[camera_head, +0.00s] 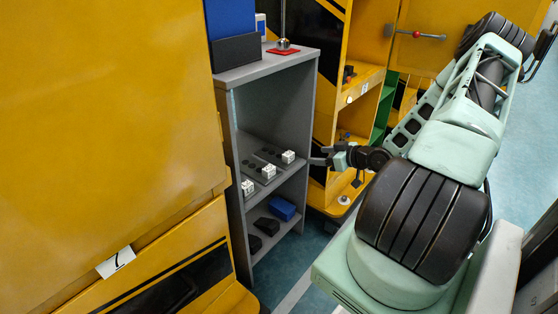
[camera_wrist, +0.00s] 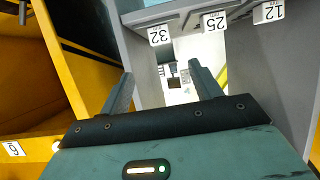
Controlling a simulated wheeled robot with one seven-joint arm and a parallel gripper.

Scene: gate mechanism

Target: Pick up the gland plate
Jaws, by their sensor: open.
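I cannot tell for sure which thing is the gland plate. Small dark flat pieces (camera_head: 254,165) lie on the middle board of the grey shelf unit (camera_head: 268,72), beside white numbered blocks (camera_head: 288,157). My gripper (camera_head: 319,156) is at the right edge of the shelf unit, pointing left towards that board. In the wrist view my gripper (camera_wrist: 162,74) is open with nothing between its two fingers. White blocks marked 32 (camera_wrist: 159,35), 25 (camera_wrist: 214,21) and 12 (camera_wrist: 269,11) show beyond the fingertips.
The lower board holds a blue box (camera_head: 282,208) and black pieces (camera_head: 267,226). A rod on a red base (camera_head: 283,48) and a blue bin (camera_head: 232,20) stand on top. Yellow cabinets (camera_head: 110,130) flank the unit. Blue floor (camera_head: 296,262) is clear in front.

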